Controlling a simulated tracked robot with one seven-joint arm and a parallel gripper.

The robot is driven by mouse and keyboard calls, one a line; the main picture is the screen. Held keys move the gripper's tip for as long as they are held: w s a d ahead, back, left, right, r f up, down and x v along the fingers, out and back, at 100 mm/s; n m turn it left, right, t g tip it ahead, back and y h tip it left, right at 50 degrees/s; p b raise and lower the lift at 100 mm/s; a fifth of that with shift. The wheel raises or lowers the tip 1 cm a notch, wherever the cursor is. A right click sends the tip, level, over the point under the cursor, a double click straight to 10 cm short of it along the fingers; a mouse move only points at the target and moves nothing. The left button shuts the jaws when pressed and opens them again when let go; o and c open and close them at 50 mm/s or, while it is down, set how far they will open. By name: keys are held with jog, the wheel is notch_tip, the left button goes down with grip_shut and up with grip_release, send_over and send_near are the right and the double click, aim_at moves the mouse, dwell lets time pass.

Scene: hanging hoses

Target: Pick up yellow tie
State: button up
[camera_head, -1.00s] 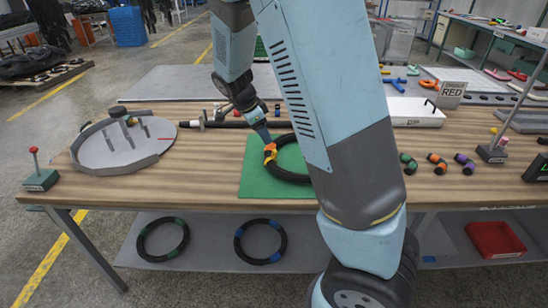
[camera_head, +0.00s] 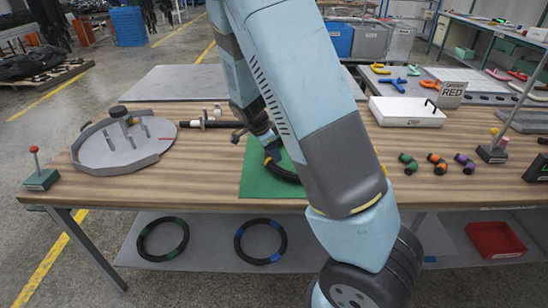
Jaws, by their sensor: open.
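A small yellow tie (camera_head: 267,161) shows at the left side of the black hose coil (camera_head: 284,175), which lies on the green mat (camera_head: 255,180) on the wooden workbench. My gripper (camera_head: 268,150) is open and points down at the coil's left side, right over the tie. Most of the tie is hidden behind the gripper. I cannot tell whether the fingers touch it. My own arm hides the right part of the coil and mat.
A round grey fixture (camera_head: 120,146) stands on the left of the bench. A white box (camera_head: 407,111) and several banded black pieces (camera_head: 437,163) lie on the right. Two hose rings (camera_head: 163,236) lie on the lower shelf, with a red bin (camera_head: 494,240) at right.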

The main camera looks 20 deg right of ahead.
jog(key=shift+c, duration=0.4)
grip_shut()
jog(key=shift+r, duration=0.1)
notch_tip(320, 180, up, 10)
dwell(0.6)
jog(key=c, duration=0.5)
grip_release()
grip_shut()
